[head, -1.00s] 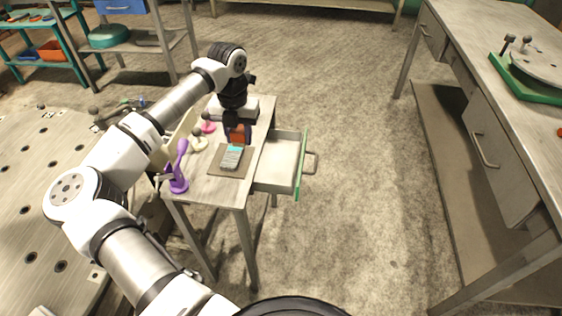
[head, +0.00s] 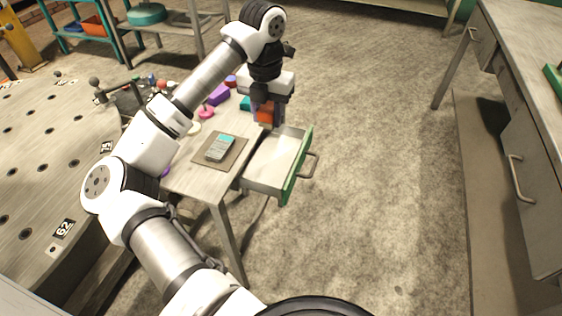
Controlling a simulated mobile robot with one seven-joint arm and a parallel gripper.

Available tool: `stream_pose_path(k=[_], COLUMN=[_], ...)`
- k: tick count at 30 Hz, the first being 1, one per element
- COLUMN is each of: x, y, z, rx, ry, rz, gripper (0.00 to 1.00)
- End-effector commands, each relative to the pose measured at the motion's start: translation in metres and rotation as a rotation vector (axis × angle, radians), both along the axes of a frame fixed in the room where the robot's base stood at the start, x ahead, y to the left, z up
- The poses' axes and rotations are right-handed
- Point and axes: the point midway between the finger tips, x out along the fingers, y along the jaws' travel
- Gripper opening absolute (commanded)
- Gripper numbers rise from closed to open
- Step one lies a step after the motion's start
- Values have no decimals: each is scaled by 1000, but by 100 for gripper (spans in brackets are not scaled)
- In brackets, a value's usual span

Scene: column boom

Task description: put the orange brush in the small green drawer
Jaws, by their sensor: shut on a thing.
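The small green drawer (head: 293,178) stands pulled out from the right side of the small table in the head view. Its front is green, its inside is pale, and the part I can see is empty. My gripper (head: 266,120) points down at the back end of the drawer, by the table's right edge. It is shut on the orange brush (head: 265,112), of which only an orange patch shows between the fingers. The fingers and wrist hide the rest of it. I cannot tell whether the brush is over the drawer or over the table edge.
A grey device with a blue-green screen (head: 219,148) lies on a brown mat (head: 234,158) on the small table (head: 188,178). Pink (head: 206,112) and purple (head: 219,95) things lie farther back. A workbench (head: 525,60) stands right; open floor lies between.

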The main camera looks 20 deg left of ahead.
Motion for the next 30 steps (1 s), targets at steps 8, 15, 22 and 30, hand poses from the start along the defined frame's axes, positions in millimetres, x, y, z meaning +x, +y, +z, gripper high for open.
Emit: stream_pose_path(k=[8,15,22,30], x=[-2,-2,-1,-1], y=[0,-1,0,0], z=[-53,-117,-152,-178], rx=[-5,-5,-2,-2], ry=[3,2,1,2], rz=[1,0,1,2], gripper=[15,15,15,15])
